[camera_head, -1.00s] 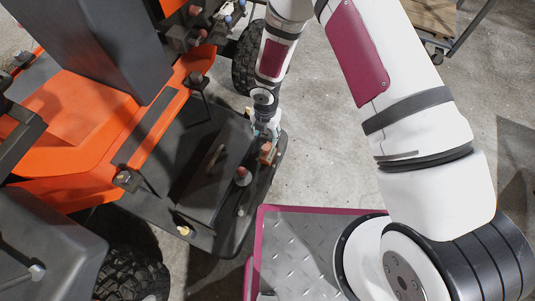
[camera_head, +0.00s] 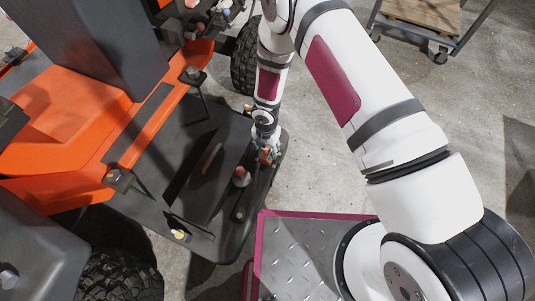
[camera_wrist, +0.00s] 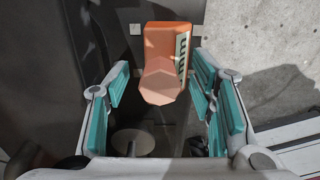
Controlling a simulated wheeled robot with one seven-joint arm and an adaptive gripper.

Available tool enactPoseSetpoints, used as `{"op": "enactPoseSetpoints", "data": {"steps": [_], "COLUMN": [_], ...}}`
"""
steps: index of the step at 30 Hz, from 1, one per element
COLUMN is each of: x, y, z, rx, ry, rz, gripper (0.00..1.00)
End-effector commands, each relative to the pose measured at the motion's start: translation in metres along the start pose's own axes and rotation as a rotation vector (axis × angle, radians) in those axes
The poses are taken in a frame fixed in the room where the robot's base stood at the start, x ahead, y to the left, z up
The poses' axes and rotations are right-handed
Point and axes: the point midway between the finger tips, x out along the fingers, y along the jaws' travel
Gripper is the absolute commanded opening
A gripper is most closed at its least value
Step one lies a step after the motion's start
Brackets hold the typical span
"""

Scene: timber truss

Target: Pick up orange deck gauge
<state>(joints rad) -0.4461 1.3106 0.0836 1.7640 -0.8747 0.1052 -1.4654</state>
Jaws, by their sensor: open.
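The orange deck gauge (camera_wrist: 166,55) is a small block with a faceted, paler near end and a light marked strip on its right side. It stands on the dark deck (camera_head: 225,225) of the orange machine, near its right edge. My gripper (camera_wrist: 161,80) is open. In the wrist view its teal pads are apart to the left and right of the gauge, with gaps showing on both sides. In the head view my gripper (camera_head: 264,143) is right at the gauge (camera_head: 264,156), partly covering it.
A red-topped knob (camera_head: 239,174) stands on the deck near the gauge. A round flat disc (camera_wrist: 132,142) lies between the fingers, nearer the wrist. The machine's orange body (camera_head: 75,125) and a black tyre (camera_head: 245,60) are close by. Bare concrete floor (camera_head: 315,150) lies to the right.

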Motion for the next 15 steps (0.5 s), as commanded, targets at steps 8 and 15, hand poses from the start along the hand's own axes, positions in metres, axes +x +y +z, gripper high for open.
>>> {"op": "enactPoseSetpoints", "data": {"steps": [8,15], "x": [-0.0008,-0.0009], "y": [0.0001,0.0001], "z": [0.0002,0.0003], "rx": [0.000,0.000], "ry": [0.000,0.000], "rz": [0.000,0.000], "gripper": [0.30,0.00]}}
